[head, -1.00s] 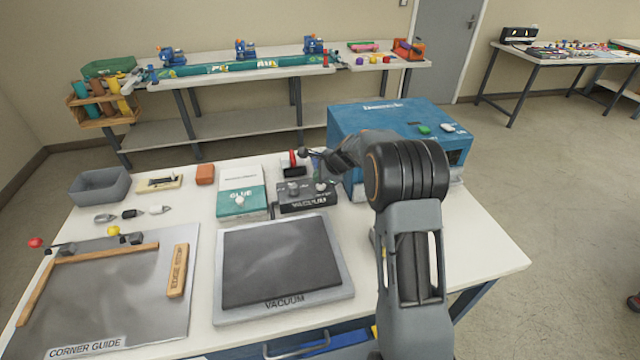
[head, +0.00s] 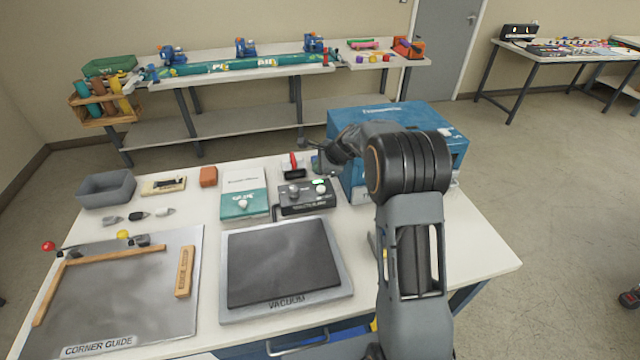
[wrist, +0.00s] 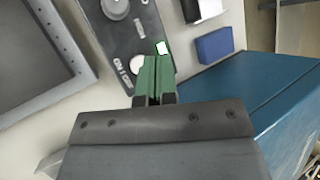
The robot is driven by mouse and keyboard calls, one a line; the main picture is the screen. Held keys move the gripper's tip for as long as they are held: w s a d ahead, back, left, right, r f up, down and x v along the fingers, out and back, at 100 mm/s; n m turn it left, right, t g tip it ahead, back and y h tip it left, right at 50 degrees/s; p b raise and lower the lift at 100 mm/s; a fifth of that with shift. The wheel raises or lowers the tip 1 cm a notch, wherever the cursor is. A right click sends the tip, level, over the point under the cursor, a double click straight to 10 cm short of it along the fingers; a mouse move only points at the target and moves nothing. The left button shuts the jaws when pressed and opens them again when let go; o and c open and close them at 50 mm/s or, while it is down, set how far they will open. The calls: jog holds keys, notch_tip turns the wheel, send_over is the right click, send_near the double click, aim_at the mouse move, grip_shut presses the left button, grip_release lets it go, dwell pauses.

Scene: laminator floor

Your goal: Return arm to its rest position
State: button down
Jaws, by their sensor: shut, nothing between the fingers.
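My gripper (wrist: 154,62) is shut and empty, its two green fingertips pressed together in the wrist view. It sits above the dark control box (wrist: 108,22), near a white round button on it. In the head view my arm bends at the black elbow on the right and reaches left over the table's back. My gripper is hard to make out there, close to the control box (head: 308,197) and the blue machine (head: 352,118). I cannot tell whether the fingertips touch the box.
The blue machine stands right of my gripper, close to my forearm. The vacuum plate (head: 284,262) lies in front, with the corner guide board (head: 110,295) to its left. The table's right front is clear.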

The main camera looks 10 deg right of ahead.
jog(key=shift+r, duration=0.25)
dwell(0.3)
jog(key=s+f+n, duration=0.1)
jog(key=n, duration=0.1)
jog(key=s+f+n+g, duration=0.1)
jog(key=s, duration=0.1)
jog(key=shift+s+f+n, duration=0.2)
jog(key=shift+f+n, duration=0.2)
jog(key=s+r+n+h, duration=0.1)
jog(key=s+r+n, duration=0.3)
jog(key=s, duration=0.6)
jog(key=s+r+n+h, duration=0.2)
jog(key=s+r+n, duration=0.3)
jog(key=s, duration=0.5)
jog(key=s+r+n+h, duration=0.1)
jog(key=s+r+n, duration=0.3)
jog(key=s, duration=0.6)
jog(key=shift+d+r+n+h, duration=0.15)
jog(key=shift+r+n+h, duration=0.25)
jog(key=shift+n, duration=0.7)
jog(key=c, duration=1.8)
grip_release()
jog(key=shift+s, duration=0.1)
